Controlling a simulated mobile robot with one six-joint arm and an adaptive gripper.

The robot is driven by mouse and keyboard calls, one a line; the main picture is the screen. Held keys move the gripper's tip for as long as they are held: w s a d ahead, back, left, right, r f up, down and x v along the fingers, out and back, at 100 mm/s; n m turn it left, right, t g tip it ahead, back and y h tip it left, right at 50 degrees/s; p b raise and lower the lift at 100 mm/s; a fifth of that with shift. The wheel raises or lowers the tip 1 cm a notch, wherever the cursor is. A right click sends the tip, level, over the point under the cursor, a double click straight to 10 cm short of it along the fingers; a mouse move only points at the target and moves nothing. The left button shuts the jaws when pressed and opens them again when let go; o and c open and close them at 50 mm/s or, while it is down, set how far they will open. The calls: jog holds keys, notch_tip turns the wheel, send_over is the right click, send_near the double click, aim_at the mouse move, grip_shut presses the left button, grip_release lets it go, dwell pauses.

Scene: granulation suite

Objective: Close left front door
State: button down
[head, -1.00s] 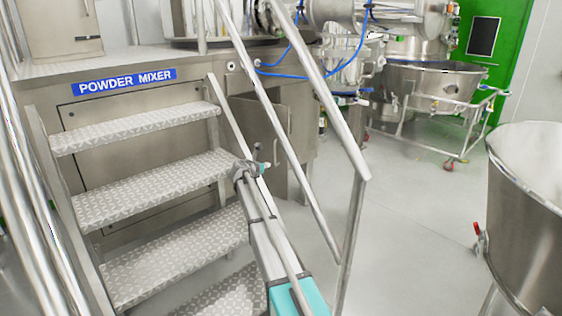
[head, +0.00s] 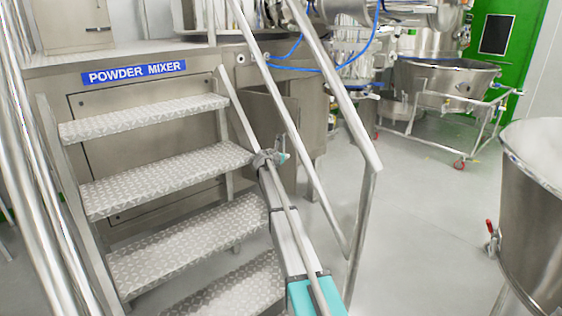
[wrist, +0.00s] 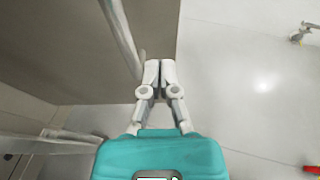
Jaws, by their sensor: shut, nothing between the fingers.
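The grey metal door (head: 279,128) stands ajar at the front of the powder mixer base, behind the stair handrail in the head view. Part of it is hidden by the rail and my arm. My gripper (wrist: 160,68) is shut and empty in the wrist view. In the head view my arm reaches up along the stairs, and its small teal-tipped end shows just in front of the door. A broad brown-grey panel (wrist: 85,65) lies behind the fingers in the wrist view, its edge near the fingertips. I cannot tell whether it is the door, or whether they touch.
Metal stairs (head: 165,175) with a handrail (head: 340,90) stand close to my arm. A steel vessel (head: 535,215) is at the right, and a bowl on a wheeled frame (head: 445,78) stands farther back. Grey floor (head: 420,215) between them is clear.

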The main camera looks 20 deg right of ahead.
aim_at(293, 152)
jog(key=shift+w+d, duration=0.65)
jog(key=shift+d, duration=0.2)
jog(key=shift+w+d, duration=0.6)
jog(key=shift+d, duration=0.2)
